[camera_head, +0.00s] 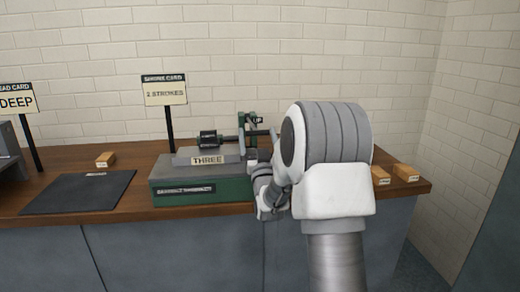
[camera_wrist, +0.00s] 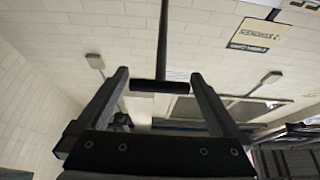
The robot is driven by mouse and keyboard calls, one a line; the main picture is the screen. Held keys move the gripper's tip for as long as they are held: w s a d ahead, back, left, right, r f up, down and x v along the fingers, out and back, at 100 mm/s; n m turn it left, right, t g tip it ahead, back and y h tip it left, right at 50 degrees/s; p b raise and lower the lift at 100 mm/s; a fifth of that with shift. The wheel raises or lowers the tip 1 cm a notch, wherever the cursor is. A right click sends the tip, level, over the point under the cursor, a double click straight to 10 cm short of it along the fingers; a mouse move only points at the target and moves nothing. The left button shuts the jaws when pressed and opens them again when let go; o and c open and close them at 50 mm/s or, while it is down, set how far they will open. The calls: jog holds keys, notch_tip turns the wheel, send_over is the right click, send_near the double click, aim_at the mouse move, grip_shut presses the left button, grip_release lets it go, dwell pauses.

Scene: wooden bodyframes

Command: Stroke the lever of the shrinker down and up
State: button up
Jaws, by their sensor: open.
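The shrinker stands on the bench in the head view, with a green base (camera_head: 185,191), a grey block marked THREE and dark upper parts (camera_head: 235,138). Its right side is partly hidden behind my white and grey arm. In the wrist view my gripper (camera_wrist: 160,77) is open, with its two dark fingers spread wide. A dark crossbar on a thin rod, apparently the shrinker's lever handle (camera_wrist: 160,87), shows between the fingers. The fingers are not closed on it. I cannot tell how deep the bar lies between them. My fingertips are not clear in the head view.
A card reading 2 STROKES (camera_head: 164,93) stands on a post behind the shrinker. A black mat (camera_head: 78,193) and a wooden block (camera_head: 105,159) lie to the left. Small wooden blocks (camera_head: 405,172) lie at the bench's right end. A brick wall is behind.

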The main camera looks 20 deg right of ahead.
jog(key=v, duration=1.7)
jog(key=shift+f, duration=0.15)
